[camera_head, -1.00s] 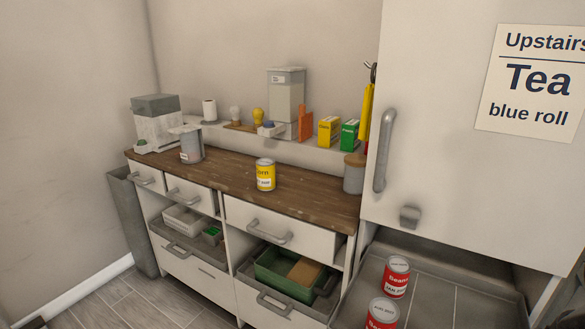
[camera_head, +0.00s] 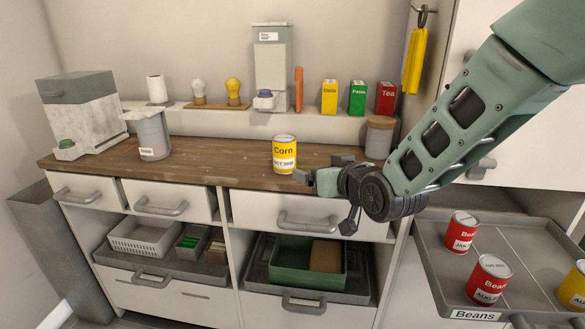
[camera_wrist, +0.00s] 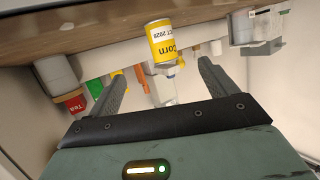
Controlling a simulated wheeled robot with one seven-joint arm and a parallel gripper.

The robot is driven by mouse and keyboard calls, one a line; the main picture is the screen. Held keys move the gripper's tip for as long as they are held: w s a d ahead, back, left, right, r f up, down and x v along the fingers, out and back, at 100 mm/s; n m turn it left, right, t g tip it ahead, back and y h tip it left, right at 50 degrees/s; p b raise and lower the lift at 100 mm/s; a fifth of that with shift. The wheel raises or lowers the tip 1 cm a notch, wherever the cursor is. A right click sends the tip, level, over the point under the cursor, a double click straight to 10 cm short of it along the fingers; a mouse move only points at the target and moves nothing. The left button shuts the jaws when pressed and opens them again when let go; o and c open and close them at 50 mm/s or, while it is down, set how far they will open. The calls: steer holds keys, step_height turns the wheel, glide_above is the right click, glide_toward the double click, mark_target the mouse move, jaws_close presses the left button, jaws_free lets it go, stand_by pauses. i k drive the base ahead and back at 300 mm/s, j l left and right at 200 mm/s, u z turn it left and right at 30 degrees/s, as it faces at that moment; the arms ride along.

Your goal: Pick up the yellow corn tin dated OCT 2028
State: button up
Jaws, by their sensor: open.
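The yellow corn tin (camera_head: 285,155) stands upright on the wooden counter. Its white label reads as OCT 2028 in the head view, though small. My gripper (camera_head: 305,177) is just right of and in front of the tin, low over the counter's front edge, apart from it. In the wrist view the tin (camera_wrist: 163,45) shows upside down beyond the two spread fingers of my gripper (camera_wrist: 165,88), between them and nothing in their hold. Another yellow tin (camera_head: 574,286), partly cut off, stands in the grey tray at the right.
The counter (camera_head: 215,174) is clear around the tin. Red bean tins (camera_head: 461,232) stand in the pulled-out tray (camera_head: 440,275). A shelf with boxes runs behind.

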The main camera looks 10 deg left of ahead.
mark_target(284, 144)
steer(key=i+j, duration=0.6)
steer(key=i, duration=0.15)
